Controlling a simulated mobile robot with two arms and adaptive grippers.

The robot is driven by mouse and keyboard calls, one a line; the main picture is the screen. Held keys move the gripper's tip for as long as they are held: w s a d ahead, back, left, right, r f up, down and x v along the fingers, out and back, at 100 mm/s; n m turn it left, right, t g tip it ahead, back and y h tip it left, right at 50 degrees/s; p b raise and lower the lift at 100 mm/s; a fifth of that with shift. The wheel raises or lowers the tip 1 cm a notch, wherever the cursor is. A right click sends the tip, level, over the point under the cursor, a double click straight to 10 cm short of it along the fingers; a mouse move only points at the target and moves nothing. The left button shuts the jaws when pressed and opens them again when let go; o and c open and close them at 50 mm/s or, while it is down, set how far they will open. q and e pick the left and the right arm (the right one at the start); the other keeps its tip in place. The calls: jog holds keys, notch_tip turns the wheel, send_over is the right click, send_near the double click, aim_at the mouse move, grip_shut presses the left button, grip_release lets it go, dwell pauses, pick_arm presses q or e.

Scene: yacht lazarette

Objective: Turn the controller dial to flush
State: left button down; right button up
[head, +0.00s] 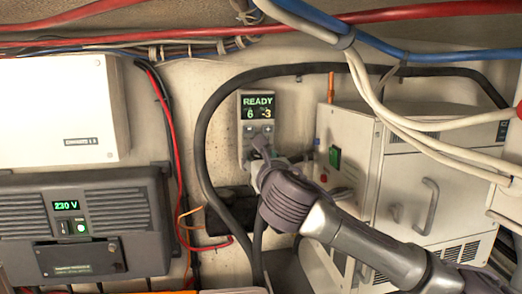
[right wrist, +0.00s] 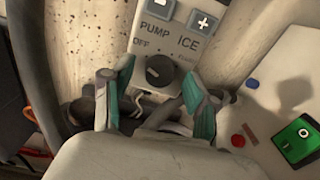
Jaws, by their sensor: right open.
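The controller (head: 247,108) is a grey wall panel with a lit screen reading READY, 6 and -3. In the right wrist view its face (right wrist: 190,44) shows minus and plus buttons and the labels PUMP, ICE, OFF and what looks like FLUSH. The round black dial (right wrist: 160,71) sits below these labels; which label it points to is not clear. My right gripper (head: 264,152) is in front of the controller's lower part and hides the dial in the head view. In the right wrist view its open fingers (right wrist: 158,74) stand on either side of the dial; contact cannot be told.
A white metal unit (head: 345,160) with a green switch (head: 335,156) stands right of the controller. A thick black hose (head: 202,135) curves around its left and top. A dark 230 V box (head: 110,215) hangs at the left. Cables (head: 375,95) cross the upper right.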

jog(key=shift+w, duration=0.2)
grip_shut()
dwell(0.3)
